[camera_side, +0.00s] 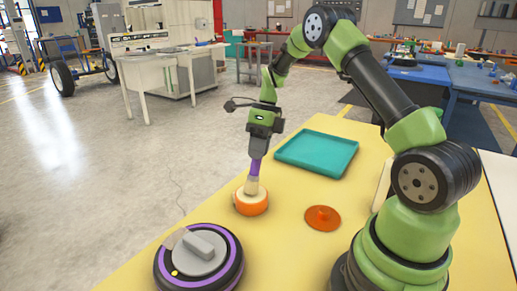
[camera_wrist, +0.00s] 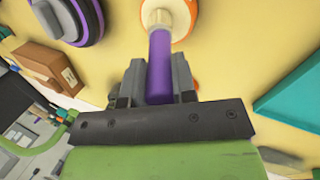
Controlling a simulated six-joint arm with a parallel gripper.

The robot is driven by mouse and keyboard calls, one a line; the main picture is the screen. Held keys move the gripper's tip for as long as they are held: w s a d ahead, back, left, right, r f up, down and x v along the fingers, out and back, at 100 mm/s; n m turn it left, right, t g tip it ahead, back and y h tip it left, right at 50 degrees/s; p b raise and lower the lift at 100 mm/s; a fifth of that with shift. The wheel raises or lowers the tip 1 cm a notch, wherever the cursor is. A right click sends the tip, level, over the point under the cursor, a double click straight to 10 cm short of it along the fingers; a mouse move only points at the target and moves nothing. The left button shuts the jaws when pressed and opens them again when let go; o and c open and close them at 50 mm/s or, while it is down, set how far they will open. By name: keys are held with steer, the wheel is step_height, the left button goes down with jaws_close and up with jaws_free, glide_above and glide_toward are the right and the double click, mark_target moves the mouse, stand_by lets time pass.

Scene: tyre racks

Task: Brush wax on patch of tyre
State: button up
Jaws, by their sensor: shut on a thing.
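My gripper (camera_side: 258,152) is shut on the purple handle of a brush (camera_side: 255,170). The brush points down and its pale bristle end is at an orange tub with a cream top, the wax pot (camera_side: 251,203); I cannot tell how deep the bristles go. In the wrist view the purple handle (camera_wrist: 160,68) is between the jaws (camera_wrist: 160,85), with the orange rim beyond. The tyre (camera_side: 198,262), black with a purple ring, lies flat at the table's front left. A grey block-like patch piece (camera_side: 199,244) and a small yellow spot are on its top.
An orange lid with a knob (camera_side: 322,218) lies right of the pot. A teal tray (camera_side: 317,152) stands behind on the yellow table (camera_side: 290,255). In the wrist view a brown box (camera_wrist: 45,65) is at the left. The table between lid and tyre is clear.

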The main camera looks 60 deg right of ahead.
steer(key=shift+r, duration=3.4)
steer(key=shift+a, duration=0.1)
steer(key=shift+a+f+n, duration=0.1)
steer(key=shift+a+n, duration=0.15)
steer(key=shift+n, duration=0.25)
steer(key=s+a+n+h, duration=0.2)
steer(key=a+n, duration=0.2)
steer(key=n, duration=0.6)
steer(key=s+a+f+n+h, duration=0.1)
steer(key=s+a+n+h, duration=0.1)
steer(key=n, duration=0.9)
steer(key=s+a+n+g+h, duration=0.1)
steer(key=s+a+n+h, duration=0.1)
steer(key=a+n, duration=0.4)
steer(key=n+h, duration=0.1)
steer(key=n, duration=0.4)
steer(key=shift+f+h, duration=0.15)
steer(key=shift+h, duration=0.25)
steer(key=shift+a, duration=0.15)
